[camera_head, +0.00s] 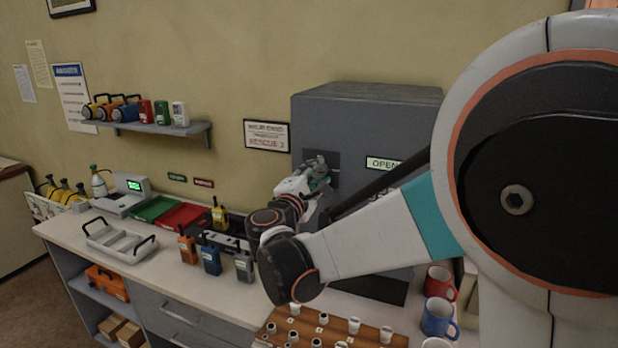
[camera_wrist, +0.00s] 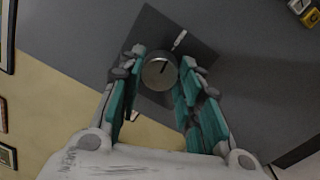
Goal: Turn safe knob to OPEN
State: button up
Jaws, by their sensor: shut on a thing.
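The grey safe (camera_head: 365,110) stands on the counter against the wall, with an OPEN label (camera_head: 382,163) on its front. In the wrist view, the round metal safe knob (camera_wrist: 159,73) sits on a dark square plate (camera_wrist: 150,32). A dark pointer line shows on the knob's face, and a pale mark (camera_wrist: 179,40) lies on the plate beyond it. My gripper (camera_wrist: 160,78) has its teal fingers on both sides of the knob, shut on it. In the head view, my gripper (camera_head: 318,175) is at the safe's front and hides the knob.
Several handheld radios (camera_head: 211,259) stand on the counter left of my arm. A wooden board with pegs (camera_head: 330,330) and mugs (camera_head: 438,317) are in front, near my arm. A white tray (camera_head: 118,241) lies further left. A wall shelf (camera_head: 160,129) holds small items.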

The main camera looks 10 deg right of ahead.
jog(key=shift+m, duration=0.9)
jog(key=o, duration=1.1)
jog(key=shift+c, duration=0.2)
